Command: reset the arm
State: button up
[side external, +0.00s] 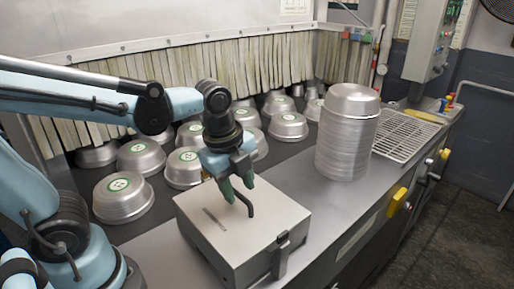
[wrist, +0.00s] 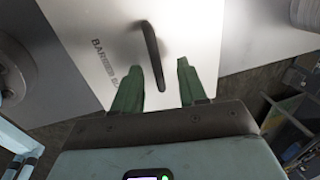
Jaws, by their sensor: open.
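My gripper (side external: 237,186) hangs over the light metal box (side external: 195,212) on the counter, its two green fingers pointing down. In the wrist view my gripper (wrist: 158,78) is open, with a gap between the fingers and nothing held. A dark curved handle (side external: 247,207) stands up near the fingertips in the side view. Whether the fingertips touch the box top cannot be told.
Several upturned metal pans with green labels, such as this pan (side external: 124,197), sit on the dark surface beside a strip curtain (side external: 290,58). A tall pan stack (side external: 345,145) stands right of the box. A wire rack (side external: 405,138) lies behind it. Bare counter (side external: 300,190) separates box and stack.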

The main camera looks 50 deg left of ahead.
jog(key=shift+r, duration=0.65)
jog(key=o, duration=0.3)
jog(key=shift+d+r, duration=0.2)
jog(key=o, duration=0.8)
jog(key=shift+g, duration=0.5)
jog(key=d+r, duration=0.4)
jog(key=w+d+r, duration=0.1)
jog(key=d+r, duration=0.1)
jog(key=shift+r, duration=0.2)
jog(key=s+d+r+g, duration=0.1)
jog(key=s+d+r, duration=0.1)
jog(key=d+r, duration=0.4)
jog(key=shift+r, duration=0.65)
notch_tip(320, 180, down, 10)
jog(key=shift+d+r, duration=0.1)
jog(key=shift+r, duration=0.1)
notch_tip(320, 180, up, 10)
